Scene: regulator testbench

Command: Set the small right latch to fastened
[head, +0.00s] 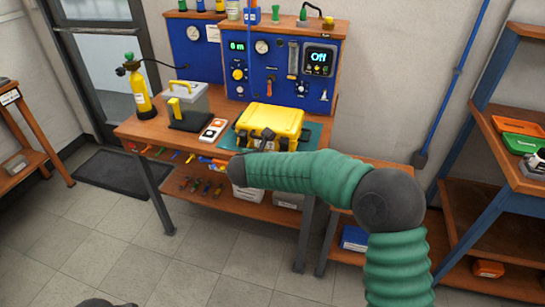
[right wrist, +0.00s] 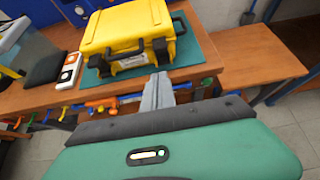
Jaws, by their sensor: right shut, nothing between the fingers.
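A closed yellow case (head: 272,119) with a dark carry handle lies on a green mat (head: 311,138) on the wooden bench. In the right wrist view the yellow case (right wrist: 128,22) shows its front, with a left black latch (right wrist: 103,66) and a right black latch (right wrist: 161,51). Whether the right latch is fastened is too small to tell. My right gripper (right wrist: 158,80) is shut and empty, its tips just in front of and below the right latch, seemingly apart from it.
A blue test panel (head: 285,75) stands behind the case. A yellow gas bottle (head: 140,95), a clear box (head: 187,98) and a white-and-orange device (head: 213,129) are to its left. A lower wooden table (right wrist: 255,55) adjoins on the right. Tools hang below the bench's front edge.

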